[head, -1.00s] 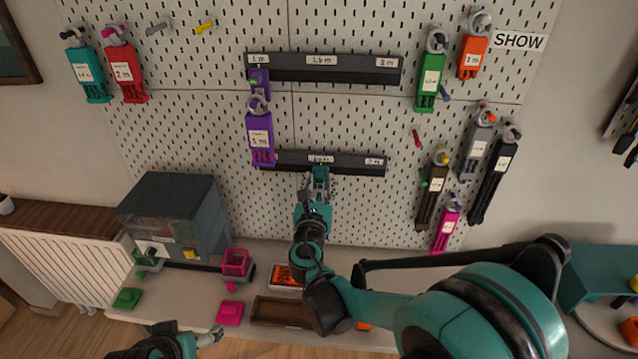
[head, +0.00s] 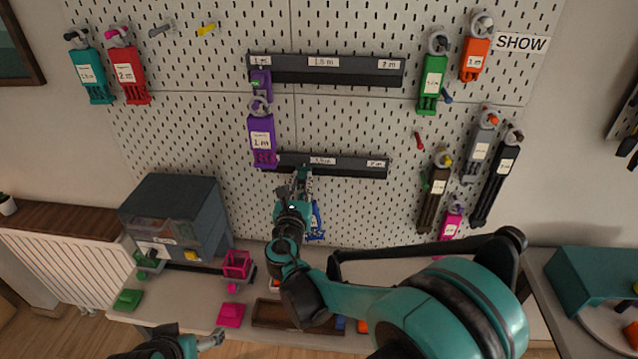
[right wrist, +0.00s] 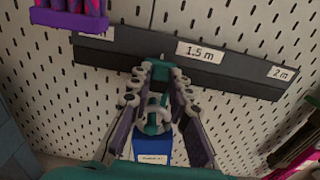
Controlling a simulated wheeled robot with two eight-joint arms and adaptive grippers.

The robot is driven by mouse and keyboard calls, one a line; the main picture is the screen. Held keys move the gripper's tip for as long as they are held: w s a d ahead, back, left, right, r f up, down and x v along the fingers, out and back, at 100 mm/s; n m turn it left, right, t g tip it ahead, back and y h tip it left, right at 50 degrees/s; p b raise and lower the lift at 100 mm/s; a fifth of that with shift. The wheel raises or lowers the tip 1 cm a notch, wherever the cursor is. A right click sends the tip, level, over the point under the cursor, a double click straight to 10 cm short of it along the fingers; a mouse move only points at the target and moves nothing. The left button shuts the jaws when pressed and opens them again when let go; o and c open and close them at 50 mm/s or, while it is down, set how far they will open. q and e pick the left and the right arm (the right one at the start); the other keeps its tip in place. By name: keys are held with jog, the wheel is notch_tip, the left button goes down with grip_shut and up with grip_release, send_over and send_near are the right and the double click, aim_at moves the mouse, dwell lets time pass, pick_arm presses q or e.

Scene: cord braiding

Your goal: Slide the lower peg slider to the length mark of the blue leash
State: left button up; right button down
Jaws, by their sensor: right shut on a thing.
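The lower rail (head: 345,166) carries length labels; its 1.5 m label (right wrist: 201,52) and 2 m label (right wrist: 283,73) show in the right wrist view. My right gripper (head: 303,178) is at this rail, left of the 1.5 m label. In the right wrist view its fingers close around a teal piece (right wrist: 158,72), which looks like the lower peg slider. A grey ring hangs between the fingers, with the blue leash (right wrist: 152,148) below it. The blue leash (head: 316,222) shows partly behind my right arm. My left gripper (head: 212,340) is low at the left, its jaws unclear.
A purple leash (head: 262,135) hangs from the upper rail (head: 325,70) and overlaps the lower rail's left end, hiding the label there. Other leashes hang at both sides of the pegboard. A grey cabinet (head: 175,215) and a wooden tray (head: 268,313) stand on the bench below.

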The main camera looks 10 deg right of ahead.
jog(key=w+a, duration=0.3)
jog(key=a, duration=0.5)
jog(key=shift+a, duration=0.4)
jog(key=c, duration=1.4)
grip_release()
jog(key=shift+a, duration=0.15)
jog(key=shift+s, duration=0.1)
jog(key=v, duration=1.2)
